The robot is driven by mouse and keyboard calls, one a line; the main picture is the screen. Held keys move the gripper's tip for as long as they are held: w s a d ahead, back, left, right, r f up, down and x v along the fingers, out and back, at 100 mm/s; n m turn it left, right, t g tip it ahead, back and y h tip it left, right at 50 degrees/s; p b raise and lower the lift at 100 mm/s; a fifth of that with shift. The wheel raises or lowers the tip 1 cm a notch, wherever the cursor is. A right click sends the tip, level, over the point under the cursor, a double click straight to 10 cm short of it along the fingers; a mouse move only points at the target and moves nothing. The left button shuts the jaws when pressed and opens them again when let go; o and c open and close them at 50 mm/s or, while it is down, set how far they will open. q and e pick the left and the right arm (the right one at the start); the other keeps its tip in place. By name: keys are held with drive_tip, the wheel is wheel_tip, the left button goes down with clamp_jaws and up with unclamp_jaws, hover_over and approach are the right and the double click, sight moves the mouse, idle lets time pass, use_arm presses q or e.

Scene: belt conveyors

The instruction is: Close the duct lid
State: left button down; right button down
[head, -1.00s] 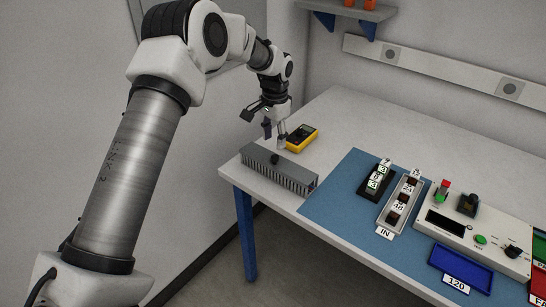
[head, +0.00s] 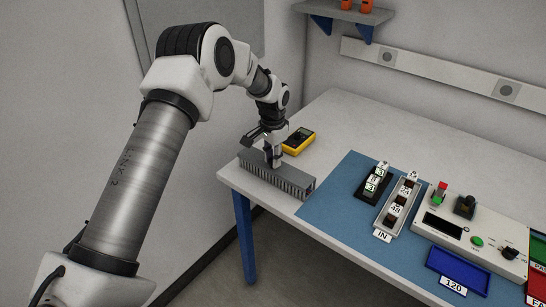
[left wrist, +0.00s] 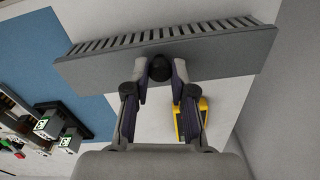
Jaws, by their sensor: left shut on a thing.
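The grey slotted wiring duct (head: 288,187) lies along the left front edge of the table. Its flat grey lid (head: 294,175) is on the top side; the frames do not show clearly whether it is fully seated. In the left wrist view the lid (left wrist: 232,48) spans the top of the picture, with the duct's slots (left wrist: 215,27) beyond it. A black round knob (left wrist: 160,68) sits at the lid's middle. My left gripper (head: 272,165) is down at the duct, its fingers shut on the knob; in the head view they hide it. My right gripper is out of view.
A yellow multimeter (head: 298,140) lies just behind the duct, close to my left gripper. A blue mat (head: 335,190) to the right carries a black holder, an IN tray (head: 383,226), a control panel (head: 470,230) and a blue bin (head: 457,268). The back table is clear.

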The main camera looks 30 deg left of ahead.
sight(270, 170)
use_arm(q)
drive_tip(key=shift+s+f+t, duration=0.15)
drive_tip(key=shift+t, duration=0.25)
drive_tip(key=c, duration=1)
unclamp_jaws()
drive_tip(key=r, duration=0.8)
drive_tip(key=s+r, duration=0.1)
drive_tip(key=r, duration=0.2)
drive_tip(key=shift+s+r, duration=0.1)
drive_tip(key=shift+r, duration=0.3)
drive_tip(key=shift+f, duration=0.1)
